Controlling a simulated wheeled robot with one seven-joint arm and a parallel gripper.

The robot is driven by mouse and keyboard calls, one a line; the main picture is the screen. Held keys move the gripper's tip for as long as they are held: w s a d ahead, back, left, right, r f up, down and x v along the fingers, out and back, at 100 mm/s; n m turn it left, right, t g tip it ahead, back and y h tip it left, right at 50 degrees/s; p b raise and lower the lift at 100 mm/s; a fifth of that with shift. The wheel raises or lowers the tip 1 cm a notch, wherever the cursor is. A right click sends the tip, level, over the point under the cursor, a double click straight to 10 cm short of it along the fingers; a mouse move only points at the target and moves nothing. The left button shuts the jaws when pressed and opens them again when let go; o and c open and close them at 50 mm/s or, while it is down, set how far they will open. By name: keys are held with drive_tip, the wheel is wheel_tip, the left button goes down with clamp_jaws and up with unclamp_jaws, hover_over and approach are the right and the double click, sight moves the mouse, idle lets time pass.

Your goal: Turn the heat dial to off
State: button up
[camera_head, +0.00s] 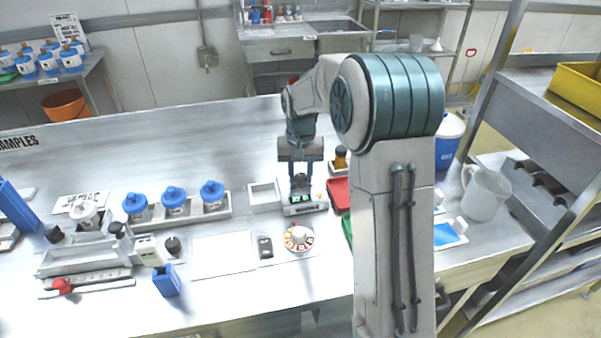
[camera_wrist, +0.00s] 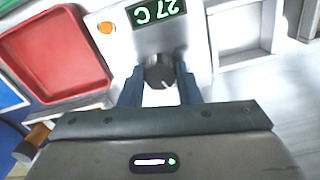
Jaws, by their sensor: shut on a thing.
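The heat dial (camera_wrist: 159,73) is a dark round knob with a pale pointer line, on the front of a white hotplate unit (camera_wrist: 202,60). The unit has a green display (camera_wrist: 155,12) that reads 27 C, upside down in the wrist view, and an orange round button (camera_wrist: 106,27). My gripper (camera_wrist: 160,85) has its two blue fingers on either side of the dial, shut on it. In the head view my gripper (camera_head: 301,181) points down at the unit (camera_head: 304,210); the dial is too small to make out there.
A red tray (camera_head: 340,193) lies right of the unit, and an empty white tray (camera_head: 264,194) lies left. A round white-and-orange item (camera_head: 298,239) and a small dark device (camera_head: 265,247) lie in front. Blue-lidded jars (camera_head: 173,200) stand in a rack further left.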

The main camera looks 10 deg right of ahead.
sight(301, 176)
drive_tip(key=n, duration=0.5)
drive_tip(key=shift+n, duration=0.4)
idle(0.4)
drive_tip(key=o, duration=1)
drive_tip(key=shift+r, duration=0.1)
wheel_tip(301, 176, up, 14)
drive_tip(key=shift+f, duration=0.15)
